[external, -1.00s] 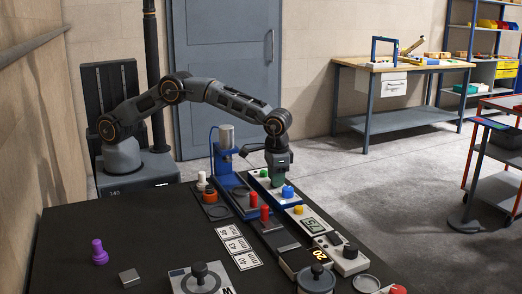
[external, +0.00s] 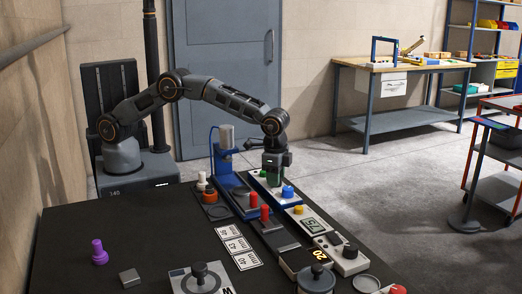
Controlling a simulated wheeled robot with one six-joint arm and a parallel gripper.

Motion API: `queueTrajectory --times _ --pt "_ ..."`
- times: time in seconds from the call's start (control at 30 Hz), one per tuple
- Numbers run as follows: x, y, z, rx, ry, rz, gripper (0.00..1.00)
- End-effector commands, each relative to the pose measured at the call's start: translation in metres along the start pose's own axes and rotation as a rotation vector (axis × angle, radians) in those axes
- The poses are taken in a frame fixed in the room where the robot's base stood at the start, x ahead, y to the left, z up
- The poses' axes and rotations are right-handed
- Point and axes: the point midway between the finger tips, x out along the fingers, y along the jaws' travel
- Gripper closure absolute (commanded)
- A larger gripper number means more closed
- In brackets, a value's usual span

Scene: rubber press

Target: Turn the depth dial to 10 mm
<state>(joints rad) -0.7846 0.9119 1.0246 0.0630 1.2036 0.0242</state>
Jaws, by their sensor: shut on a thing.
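My gripper (external: 272,178) points straight down onto the white control strip (external: 262,187) beside the blue press (external: 225,165). It is shut on a part of this strip, between a green button and a blue knob (external: 287,191). I take that part to be the depth dial, but the fingers hide it, and its scale and setting cannot be read. Farther along, a strip holds a yellow button (external: 298,210), a display (external: 313,225) that seems to read 15, and a black knob (external: 350,250).
A block showing a yellow 20 (external: 319,253) and red-topped pieces (external: 264,213) stand close by. Number cards (external: 238,245), a purple piece (external: 99,252) and a grey block (external: 129,277) lie on the black table. The table's left middle is clear.

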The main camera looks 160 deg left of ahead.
Motion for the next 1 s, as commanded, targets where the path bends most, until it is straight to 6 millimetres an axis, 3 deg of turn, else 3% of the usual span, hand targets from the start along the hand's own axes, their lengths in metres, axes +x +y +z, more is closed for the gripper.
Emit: queueTrajectory --times 0.5,0.53,0.6,0.8,1.0 --pt "-0.0005 -0.0004 -0.0003 0.018 0.003 -0.001 0.87" --pt "-0.0005 -0.0004 -0.0003 0.018 0.003 -0.001 0.63" --pt "-0.0005 -0.0004 -0.0003 0.017 0.003 -0.001 0.56" --pt "-0.0003 -0.0003 -0.0002 0.017 0.002 0.000 0.38" --pt "-0.0003 -0.0002 -0.0001 0.017 0.002 0.000 0.38"
